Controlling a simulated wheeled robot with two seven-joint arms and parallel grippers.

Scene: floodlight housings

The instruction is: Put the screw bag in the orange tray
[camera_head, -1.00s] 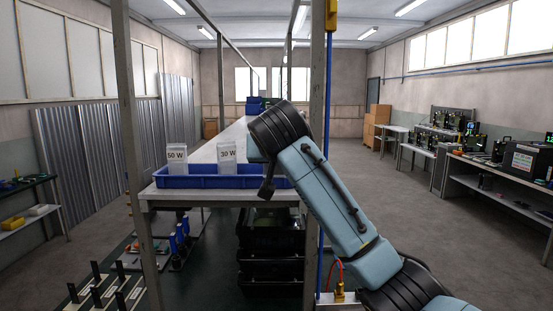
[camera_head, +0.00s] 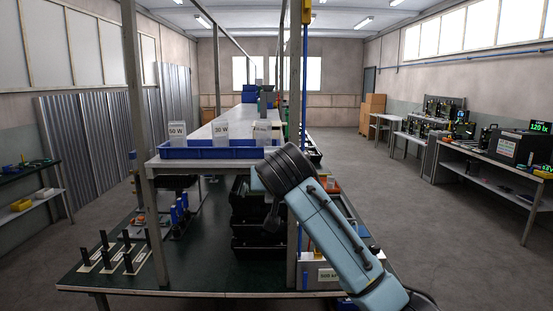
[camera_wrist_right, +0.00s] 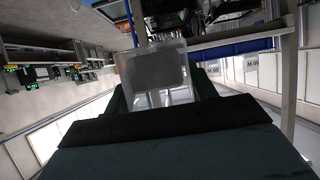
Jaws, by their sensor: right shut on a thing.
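My right arm reaches in from the right in the head view, and its gripper (camera_head: 271,214) is a small dark shape in front of the dark crates. In the right wrist view the gripper (camera_wrist_right: 162,92) is shut on a clear bag with a grey panel, the screw bag (camera_wrist_right: 158,70). The bag hangs out past the dark fingertips. In the head view the bag cannot be made out. An orange patch, perhaps the orange tray (camera_head: 331,185), shows just right of the post, partly hidden by my arm. My left gripper is not in view.
A blue tray (camera_head: 205,153) with white wattage cards stands on the upper shelf. Black crates (camera_head: 258,247) are stacked below it. Upright metal posts (camera_head: 296,240) frame the bench. Several dark upright holders (camera_head: 108,255) stand at the left on the green bench top. The aisle floor (camera_head: 375,200) at right is clear.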

